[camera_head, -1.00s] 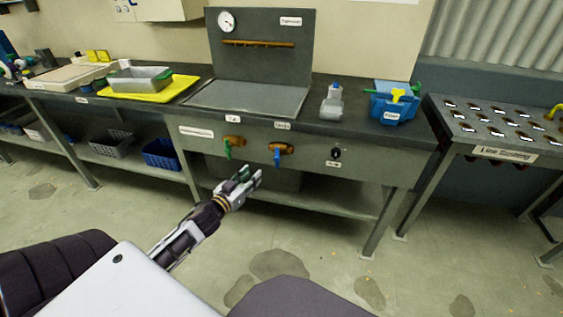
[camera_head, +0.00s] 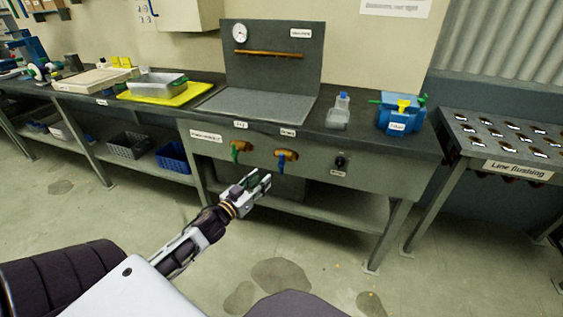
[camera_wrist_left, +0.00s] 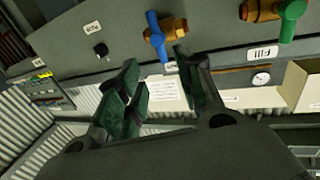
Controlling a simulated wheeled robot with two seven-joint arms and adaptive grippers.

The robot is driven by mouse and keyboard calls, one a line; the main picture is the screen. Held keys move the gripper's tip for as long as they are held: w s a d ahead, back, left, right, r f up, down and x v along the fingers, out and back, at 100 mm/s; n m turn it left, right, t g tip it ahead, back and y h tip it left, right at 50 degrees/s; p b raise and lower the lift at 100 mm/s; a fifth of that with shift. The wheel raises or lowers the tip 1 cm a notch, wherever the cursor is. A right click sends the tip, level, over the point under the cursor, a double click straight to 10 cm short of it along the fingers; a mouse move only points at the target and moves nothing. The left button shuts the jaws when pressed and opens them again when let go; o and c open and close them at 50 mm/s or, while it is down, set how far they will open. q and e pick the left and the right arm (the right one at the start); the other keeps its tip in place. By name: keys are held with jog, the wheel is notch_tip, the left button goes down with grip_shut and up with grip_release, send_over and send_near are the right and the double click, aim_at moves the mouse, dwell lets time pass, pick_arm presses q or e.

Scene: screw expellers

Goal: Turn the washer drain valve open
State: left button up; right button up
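The washer bench front carries a valve with a green handle (camera_head: 236,152) and one with a blue handle (camera_head: 282,165), both on brass bodies. In the left wrist view, which is upside down, the green handle (camera_wrist_left: 290,18) is beside a label reading "Fill". The blue handle (camera_wrist_left: 154,36) shows near the fingers there; its label is partly hidden and unreadable. My left gripper (camera_head: 264,183) is open and empty, in front of and below the valves, apart from both. In the wrist view its fingers (camera_wrist_left: 162,88) stand apart. My right gripper is out of view.
A dark knob (camera_head: 340,161) is right of the valves. A bottle (camera_head: 339,112) and a blue container (camera_head: 400,117) stand on the bench top. A lower shelf (camera_head: 330,207) runs under the bench. The "Line flushing" table (camera_head: 465,150) stands at right.

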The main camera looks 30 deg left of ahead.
aim_at(281, 161)
pick_arm(q)
jog(key=w+b, duration=0.2)
jog(key=w, duration=1.1)
jog(key=shift+w+d+b, duration=0.1)
jog(key=shift+d+b, duration=0.05)
jog(key=shift+b, duration=0.2)
jog(key=shift+w, duration=0.2)
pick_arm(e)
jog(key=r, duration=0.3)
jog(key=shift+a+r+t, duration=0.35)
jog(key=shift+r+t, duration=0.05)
pick_arm(q)
grip_shut()
